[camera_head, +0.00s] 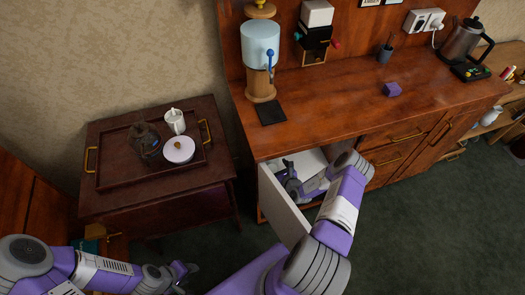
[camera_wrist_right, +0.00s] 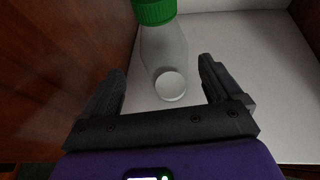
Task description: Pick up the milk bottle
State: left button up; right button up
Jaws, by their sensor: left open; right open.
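The milk bottle (camera_wrist_right: 162,52) is pale and translucent with a green cap (camera_wrist_right: 154,11). In the right wrist view it is inside a white-lined drawer, beside the brown wooden wall. My right gripper (camera_wrist_right: 163,68) is open, with one finger on each side of the bottle in the picture; I see no finger touching it. In the head view my right arm reaches into the open drawer (camera_head: 284,207), and I cannot make out the bottle there. My left gripper (camera_head: 184,276) is open and empty, low over the floor.
A side table with a tray (camera_head: 118,178) stands to the left. Green carpet (camera_head: 440,220) is clear at right.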

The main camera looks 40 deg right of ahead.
jog(key=shift+w+f, duration=0.2)
jog(key=shift+w, duration=0.3)
jog(key=shift+b+x, duration=0.65)
jog(key=shift+x, duration=0.1)
jog(key=b+x, duration=0.2)
jog(key=x, duration=0.1)
jog(key=shift+w+d+f, duration=0.1)
jog(key=shift+w+d, duration=0.05)
jog(key=shift+d, duration=0.3)
jog(key=shift+w+d+f, duration=0.1)
jog(key=shift+w, duration=0.5)
jog(key=c, duration=1.4)
